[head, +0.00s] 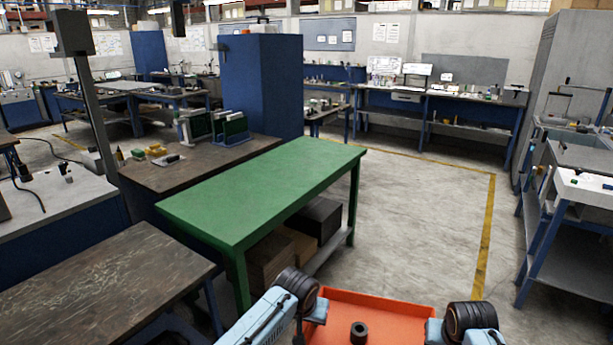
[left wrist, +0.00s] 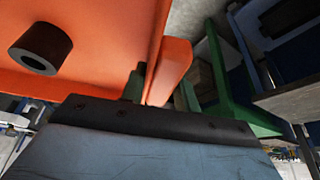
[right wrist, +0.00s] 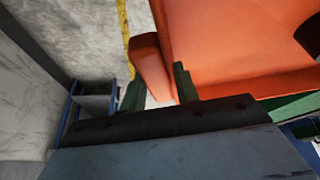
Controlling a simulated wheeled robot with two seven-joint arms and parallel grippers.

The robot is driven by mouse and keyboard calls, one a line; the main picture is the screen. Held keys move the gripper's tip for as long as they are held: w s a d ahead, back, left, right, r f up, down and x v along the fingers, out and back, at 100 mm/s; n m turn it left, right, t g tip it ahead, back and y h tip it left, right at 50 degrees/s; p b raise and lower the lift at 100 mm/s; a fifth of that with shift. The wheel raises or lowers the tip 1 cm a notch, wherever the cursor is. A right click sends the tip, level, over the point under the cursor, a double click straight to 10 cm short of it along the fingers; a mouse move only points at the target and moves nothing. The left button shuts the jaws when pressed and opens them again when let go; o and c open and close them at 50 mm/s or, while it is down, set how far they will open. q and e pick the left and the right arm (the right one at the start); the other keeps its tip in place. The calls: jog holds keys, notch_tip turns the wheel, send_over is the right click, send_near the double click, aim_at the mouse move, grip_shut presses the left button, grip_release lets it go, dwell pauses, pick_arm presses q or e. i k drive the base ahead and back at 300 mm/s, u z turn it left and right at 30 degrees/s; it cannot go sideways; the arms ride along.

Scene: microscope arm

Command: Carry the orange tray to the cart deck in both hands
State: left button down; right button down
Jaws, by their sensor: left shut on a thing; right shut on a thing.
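The orange tray (head: 385,306) is at the bottom middle of the head view, in front of me, its near part cut off by the frame. A dark ring-shaped part (head: 359,333) lies in it; it also shows in the left wrist view (left wrist: 40,48). My left gripper (left wrist: 160,92) is shut on the tray's left wall, one finger on each side of it. My right gripper (right wrist: 160,90) is shut on the tray's right wall in the same way. I cannot tell which surface in view is the cart deck.
A bare green-topped table (head: 265,190) stands ahead to the left, boxes on its lower shelf. A worn dark workbench (head: 90,285) is at the near left. Benches (head: 570,190) line the right. Open floor (head: 430,210) with yellow lines lies ahead and right.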

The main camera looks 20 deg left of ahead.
aim_at(97, 285)
jog(key=u, duration=0.55)
jog(key=i, duration=0.7)
jog(key=u, duration=1.35)
jog(key=i, duration=1.25)
jog(key=z, duration=5.45)
